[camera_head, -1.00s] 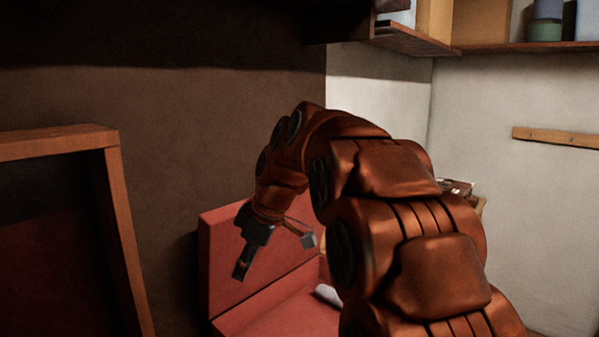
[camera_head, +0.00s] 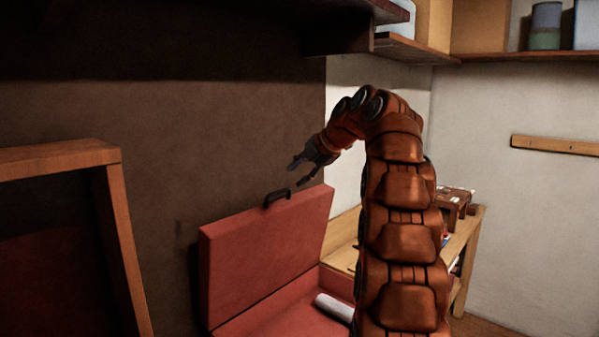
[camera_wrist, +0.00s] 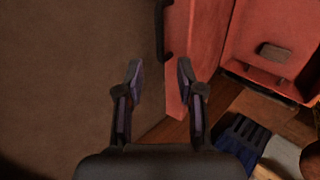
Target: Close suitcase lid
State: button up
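A red suitcase stands open in the head view, its lid (camera_head: 265,250) raised against the dark wall and its base (camera_head: 280,318) low in front. A black handle (camera_head: 277,197) sits on the lid's top edge. My gripper (camera_head: 300,172) is above the lid's top edge, right of the handle, with its fingers spread and nothing between them. The wrist view shows the two fingers (camera_wrist: 158,75) apart, with the lid (camera_wrist: 190,45) just beyond the right finger and the handle (camera_wrist: 163,30) ahead. My arm hides the right part of the base.
A white roll (camera_head: 334,307) lies in the suitcase base. A wooden bench (camera_head: 343,258) with a brown box (camera_head: 455,200) stands to the right. A wooden frame (camera_head: 120,220) is at left, and shelves (camera_head: 415,43) hang above.

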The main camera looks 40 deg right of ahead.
aim_at(280, 192)
jog(key=shift+p+x, duration=0.85)
jog(key=shift+x, duration=1.95)
jog(key=shift+b+x, duration=0.65)
jog(key=shift+x, duration=0.4)
jog(key=shift+b+x, duration=1)
jog(key=shift+x, duration=0.75)
jog(key=shift+c, duration=0.2)
grip_shut()
jog(key=shift+f, duration=0.1)
